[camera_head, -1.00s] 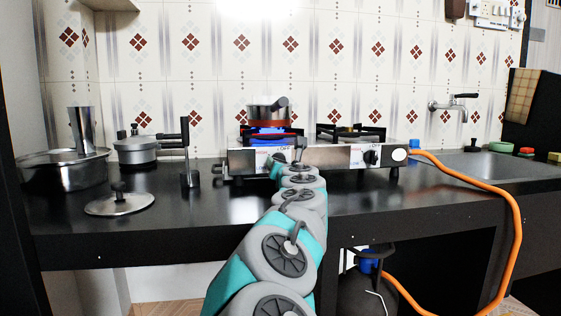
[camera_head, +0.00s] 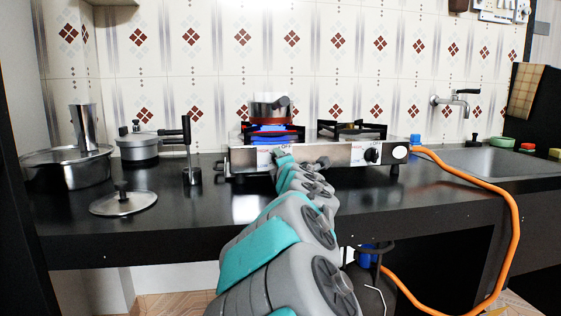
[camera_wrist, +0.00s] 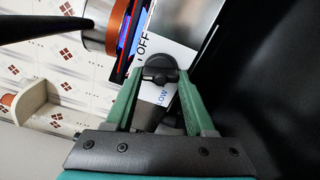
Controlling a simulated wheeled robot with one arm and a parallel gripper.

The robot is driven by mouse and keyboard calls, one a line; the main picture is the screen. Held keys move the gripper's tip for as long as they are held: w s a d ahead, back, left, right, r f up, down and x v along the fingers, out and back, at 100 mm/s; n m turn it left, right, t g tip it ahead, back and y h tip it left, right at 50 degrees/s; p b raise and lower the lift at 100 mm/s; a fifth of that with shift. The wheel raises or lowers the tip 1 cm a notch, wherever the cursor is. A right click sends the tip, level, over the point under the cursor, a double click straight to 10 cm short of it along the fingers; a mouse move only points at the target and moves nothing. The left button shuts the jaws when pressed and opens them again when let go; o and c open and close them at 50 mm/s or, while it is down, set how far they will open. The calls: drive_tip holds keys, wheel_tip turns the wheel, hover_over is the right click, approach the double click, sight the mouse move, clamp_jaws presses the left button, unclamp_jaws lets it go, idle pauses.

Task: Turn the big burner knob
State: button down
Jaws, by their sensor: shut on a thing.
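The burner knob (camera_wrist: 160,68) is round and black, on the stove's front panel between the "OFF" and "LOW" labels in the wrist view. My gripper (camera_wrist: 161,82) has its two green fingers on either side of the knob and is shut on it. In the head view my arm reaches to the left half of the stove (camera_head: 330,153), and it hides that knob. A second black knob (camera_head: 372,155) on the right of the panel is free. The left burner has a blue flame (camera_head: 270,131) under a steel pot (camera_head: 270,106).
An orange hose (camera_head: 480,182) runs from the stove's right end over the counter edge. A tall dark-handled utensil (camera_head: 190,160), a lid (camera_head: 123,201) and pots (camera_head: 65,170) stand on the left. The sink (camera_head: 490,162) is at the right.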

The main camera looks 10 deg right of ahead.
drive_tip(key=shift+m, duration=1.5)
drive_tip(key=shift+c, duration=1.2)
unclamp_jaws()
drive_tip(key=shift+s, duration=3.9)
